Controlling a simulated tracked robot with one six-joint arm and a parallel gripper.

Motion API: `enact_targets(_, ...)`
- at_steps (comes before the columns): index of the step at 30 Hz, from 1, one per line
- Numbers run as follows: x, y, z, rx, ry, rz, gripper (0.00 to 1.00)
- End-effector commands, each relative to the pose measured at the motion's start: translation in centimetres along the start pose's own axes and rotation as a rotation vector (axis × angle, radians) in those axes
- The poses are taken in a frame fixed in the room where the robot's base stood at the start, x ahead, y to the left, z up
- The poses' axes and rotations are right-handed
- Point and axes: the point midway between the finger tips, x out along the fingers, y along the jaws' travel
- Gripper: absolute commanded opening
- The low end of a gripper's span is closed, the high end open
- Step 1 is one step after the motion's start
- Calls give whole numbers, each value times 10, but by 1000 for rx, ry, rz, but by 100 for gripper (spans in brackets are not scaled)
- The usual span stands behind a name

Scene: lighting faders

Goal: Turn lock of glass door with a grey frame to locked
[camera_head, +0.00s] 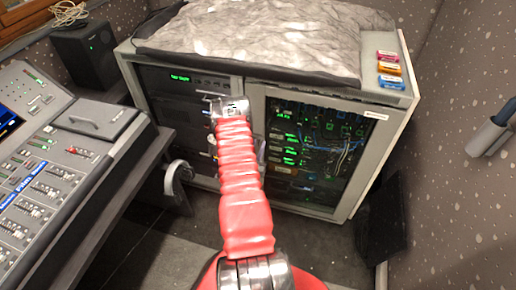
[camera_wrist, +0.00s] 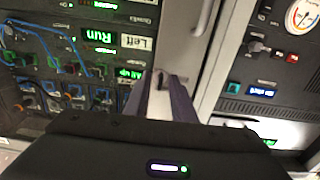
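The glass door with a grey frame (camera_head: 253,150) is on the right side of the rack cabinet in the head view and looks closed. Green-lit equipment shows through its glass. In the wrist view its light grey frame (camera_wrist: 178,45) runs up the middle, with the glass to the left. A small dark piece that looks like the lock (camera_wrist: 159,76) sits on the frame by the fingertips; its turn position is too small to tell. My gripper (camera_wrist: 164,84) has its two dark fingers slightly apart, around or just before this piece. In the head view my red arm hides the lock.
A pale handle (camera_wrist: 206,16) stands near the frame in the wrist view. A rack with a gauge and knobs (camera_wrist: 258,46) is to the right. In the head view, a mixing desk (camera_head: 60,150) is at the left and coloured labelled blocks (camera_head: 389,68) lie on the cabinet top (camera_head: 398,95).

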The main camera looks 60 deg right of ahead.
Motion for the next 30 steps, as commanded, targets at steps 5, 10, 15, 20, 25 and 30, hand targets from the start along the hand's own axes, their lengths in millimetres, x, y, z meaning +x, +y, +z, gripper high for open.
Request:
enact_targets(5, -13, -1, 0, -1, -1, -1, 23)
enact_targets(10, -39, -1, 1, -2, -3, -3, 23)
enact_targets(15, -69, -1, 2, -3, -4, -3, 23)
enact_targets(20, -97, 0, 2, -2, -4, -2, 23)
enact_targets(25, -122, 0, 2, -2, -3, -2, 23)
enact_targets(30, -136, 1, 2, -2, -3, 0, 23)
